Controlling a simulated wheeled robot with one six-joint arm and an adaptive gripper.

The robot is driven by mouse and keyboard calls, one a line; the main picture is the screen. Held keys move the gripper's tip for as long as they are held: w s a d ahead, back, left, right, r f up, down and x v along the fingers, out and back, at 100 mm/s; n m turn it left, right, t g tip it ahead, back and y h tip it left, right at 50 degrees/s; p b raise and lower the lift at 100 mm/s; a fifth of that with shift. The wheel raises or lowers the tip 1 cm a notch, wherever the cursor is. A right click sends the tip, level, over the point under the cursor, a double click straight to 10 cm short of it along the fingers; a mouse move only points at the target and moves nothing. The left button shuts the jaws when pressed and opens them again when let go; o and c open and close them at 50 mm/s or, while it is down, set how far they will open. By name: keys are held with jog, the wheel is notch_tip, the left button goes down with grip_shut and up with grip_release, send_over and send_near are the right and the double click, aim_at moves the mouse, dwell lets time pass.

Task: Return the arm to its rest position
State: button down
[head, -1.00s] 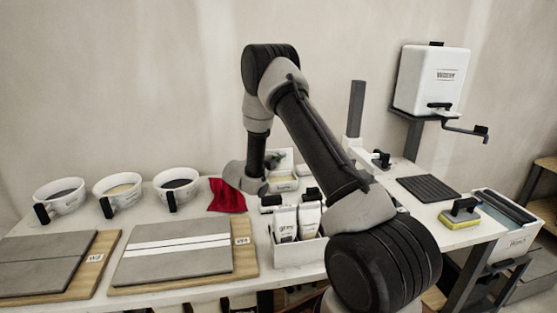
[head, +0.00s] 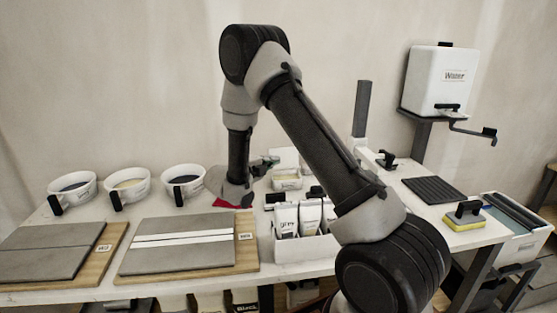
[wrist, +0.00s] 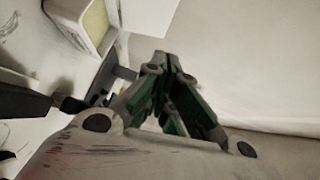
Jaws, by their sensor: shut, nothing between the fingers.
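My arm rises in the middle of the head view, bends at the top and comes down with its wrist (head: 234,180) over the back of the table. My gripper (wrist: 163,62) shows in the wrist view with its green-sided fingers together and nothing between them. In the head view a small part of the gripper (head: 266,164) sticks out to the right of the wrist, above the table's back edge. It is close to a small white container with yellowish contents (head: 287,180); I cannot tell the exact gap.
A red cloth (head: 222,203) is mostly hidden behind my wrist. White bowls (head: 128,188), tile boards (head: 190,245) and a box of tubes (head: 300,245) crowd the table. At right are a grey post (head: 362,110), a water tank (head: 436,78), a black mat (head: 433,190) and a sponge float (head: 464,218).

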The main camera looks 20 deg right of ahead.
jog(key=shift+s+a+r, duration=0.1)
jog(key=shift+s+a, duration=0.1)
jog(key=shift+a, duration=0.15)
jog(key=s+d+m+g+y, duration=0.25)
jog(key=s+m+g, duration=0.25)
jog(key=s+m, duration=0.55)
jog(key=s+d+m+g+y, duration=0.1)
jog(key=s+d+m+g, duration=0.35)
jog(key=s+m, duration=0.6)
jog(key=s+a+r+m+t+y, duration=0.2)
jog(key=s+r+m+y, duration=0.3)
jog(key=s+r+m, duration=0.4)
jog(key=s+a+r+m+t+y, duration=0.3)
jog(key=s+r+m+y, duration=0.3)
jog(key=s+r+m, duration=0.3)
jog(key=a+m, duration=0.1)
jog(key=m, duration=0.3)
jog(key=shift+s+a+t, duration=0.2)
jog(key=shift+a+t, duration=0.1)
jog(key=shift+t, duration=0.05)
